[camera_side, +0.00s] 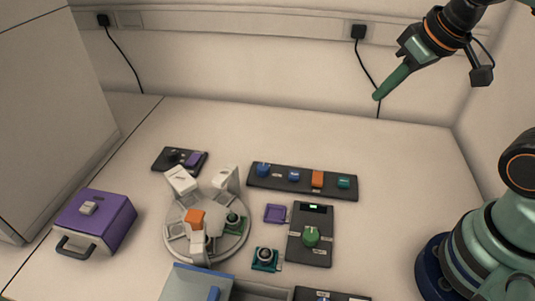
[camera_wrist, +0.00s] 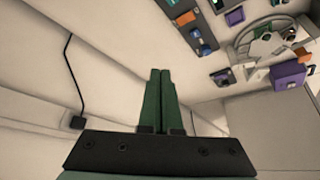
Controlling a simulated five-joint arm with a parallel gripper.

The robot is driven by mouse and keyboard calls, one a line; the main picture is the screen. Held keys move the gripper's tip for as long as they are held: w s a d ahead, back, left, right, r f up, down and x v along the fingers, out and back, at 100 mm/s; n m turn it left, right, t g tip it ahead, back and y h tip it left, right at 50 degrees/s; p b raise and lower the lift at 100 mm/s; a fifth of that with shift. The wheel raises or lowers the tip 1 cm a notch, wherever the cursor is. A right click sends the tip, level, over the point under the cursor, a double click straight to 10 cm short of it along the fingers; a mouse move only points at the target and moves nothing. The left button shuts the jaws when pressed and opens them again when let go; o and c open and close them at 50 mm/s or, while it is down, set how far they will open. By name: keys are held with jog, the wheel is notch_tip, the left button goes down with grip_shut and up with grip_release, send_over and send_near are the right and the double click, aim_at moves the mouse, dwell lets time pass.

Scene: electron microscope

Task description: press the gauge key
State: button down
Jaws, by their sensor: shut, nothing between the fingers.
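A dark strip (camera_side: 272,183) with a row of keys lies toward the back of the bench. It bears a blue knob (camera_side: 263,169), a blue key (camera_side: 294,175), an orange key (camera_side: 317,179) and a green key (camera_side: 344,183). Their labels are too small to read, so I cannot tell which is the gauge key. The strip's orange key also shows at the top of the wrist view (camera_wrist: 186,18). My gripper (camera_side: 377,97) is shut and empty, high above the bench, behind and right of the strip. Its closed fingers show in the wrist view (camera_wrist: 160,72).
A dark panel (camera_side: 296,249) with a green knob stands in front of the strip. A round carousel (camera_side: 242,247) with upright white parts is left of it. A purple box (camera_side: 113,222) sits far left. A grey tray (camera_side: 258,288) is in front.

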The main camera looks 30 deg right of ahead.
jog(key=f+n+g, duration=0.1)
jog(key=n+g, duration=0.5)
jog(key=n, duration=0.3)
send_over(343, 180)
notch_tip(343, 180, down, 7)
jog(key=shift+f, duration=0.2)
notch_tip(343, 180, down, 14)
dwell(0.4)
